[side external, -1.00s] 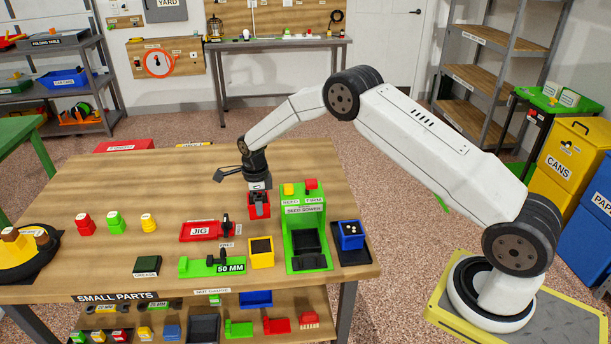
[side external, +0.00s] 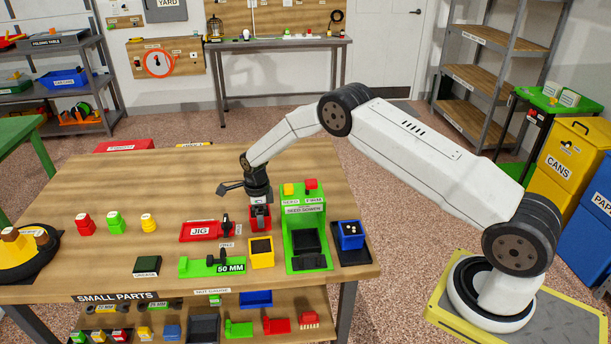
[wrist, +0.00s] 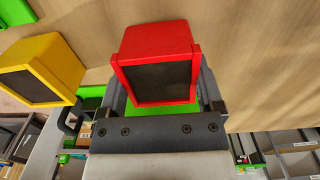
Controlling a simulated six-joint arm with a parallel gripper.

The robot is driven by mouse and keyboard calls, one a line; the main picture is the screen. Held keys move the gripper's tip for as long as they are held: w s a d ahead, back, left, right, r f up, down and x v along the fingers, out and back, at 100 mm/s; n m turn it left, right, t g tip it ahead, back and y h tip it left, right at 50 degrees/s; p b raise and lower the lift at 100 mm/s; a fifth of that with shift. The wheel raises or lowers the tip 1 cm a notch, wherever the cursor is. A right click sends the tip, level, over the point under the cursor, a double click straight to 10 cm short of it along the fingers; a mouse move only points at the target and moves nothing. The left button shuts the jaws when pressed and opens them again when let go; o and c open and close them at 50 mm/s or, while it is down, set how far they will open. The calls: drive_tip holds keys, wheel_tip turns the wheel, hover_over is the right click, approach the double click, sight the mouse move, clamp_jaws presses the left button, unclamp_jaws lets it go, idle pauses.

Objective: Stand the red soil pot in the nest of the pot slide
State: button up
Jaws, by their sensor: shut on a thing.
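The red soil pot (side external: 261,223) is a square red cup with a dark soil face. My gripper (side external: 260,206) is shut on it, just left of the green seed sower (side external: 289,225). In the wrist view the pot (wrist: 157,42) sits between the fingers of my gripper (wrist: 160,88), its dark face toward the camera. I cannot tell whether its base touches the table. A dark block, which looks like the pot slide (side external: 307,241), lies in the sower's green front channel. Its nest cannot be made out clearly.
A yellow soil pot (side external: 261,246) stands in front of the red pot, also in the wrist view (wrist: 65,62). The table behind is clear.

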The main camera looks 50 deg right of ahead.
drive_tip(key=shift+f, duration=0.2)
drive_tip(key=o, duration=1.1)
drive_tip(key=shift+o, duration=0.2)
drive_tip(key=shift+r, duration=0.15)
drive_tip(key=shift+w+a+r, duration=0.1)
drive_tip(key=shift+w+r, duration=0.05)
drive_tip(key=shift+r, duration=1.75)
drive_tip(key=shift+w+a+r, duration=0.1)
drive_tip(key=shift+r, duration=1.75)
drive_tip(key=shift+d, duration=0.1)
